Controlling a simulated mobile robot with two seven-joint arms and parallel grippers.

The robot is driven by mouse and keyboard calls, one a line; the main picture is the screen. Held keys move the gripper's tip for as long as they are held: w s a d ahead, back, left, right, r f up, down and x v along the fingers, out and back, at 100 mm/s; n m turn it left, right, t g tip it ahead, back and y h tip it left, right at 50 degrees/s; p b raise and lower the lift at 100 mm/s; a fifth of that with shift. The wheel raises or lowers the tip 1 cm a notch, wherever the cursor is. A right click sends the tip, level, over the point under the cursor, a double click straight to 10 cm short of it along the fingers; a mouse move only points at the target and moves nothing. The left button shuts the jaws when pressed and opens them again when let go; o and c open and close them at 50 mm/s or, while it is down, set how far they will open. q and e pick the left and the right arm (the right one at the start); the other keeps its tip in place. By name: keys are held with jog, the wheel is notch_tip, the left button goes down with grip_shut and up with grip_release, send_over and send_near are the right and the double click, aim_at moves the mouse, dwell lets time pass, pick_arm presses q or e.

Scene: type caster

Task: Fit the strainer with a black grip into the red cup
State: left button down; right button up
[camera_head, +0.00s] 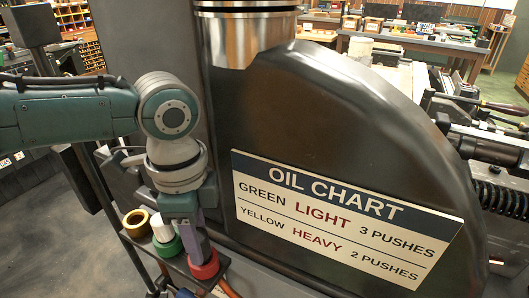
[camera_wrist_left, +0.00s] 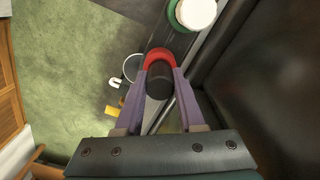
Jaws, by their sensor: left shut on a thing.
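The red cup (camera_head: 204,266) stands near the front end of a narrow dark shelf, low in the head view. My left gripper (camera_head: 197,257) points down over it. In the left wrist view, the purple fingers of my left gripper (camera_wrist_left: 161,72) are closed on a black grip (camera_wrist_left: 158,82). The red cup's rim (camera_wrist_left: 159,53) curves around the far side of the grip. The strainer's lower part is hidden, so I cannot tell how deep it sits or whether it touches the cup. My right gripper is in neither view.
On the same shelf (camera_head: 216,278) stand a green cup (camera_head: 168,247) with a white top (camera_head: 162,229) and a brass-coloured cup (camera_head: 135,222). A large dark machine housing (camera_head: 330,110) with an oil chart (camera_head: 345,215) rises close to the right of my left arm.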

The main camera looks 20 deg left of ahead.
pick_arm(q)
jog(key=shift+f, duration=0.5)
jog(key=shift+c, duration=2.2)
grip_release()
jog(key=shift+r, duration=0.1)
notch_tip(320, 180, up, 10)
jog(key=shift+f+p, duration=0.1)
jog(key=shift+p, duration=0.35)
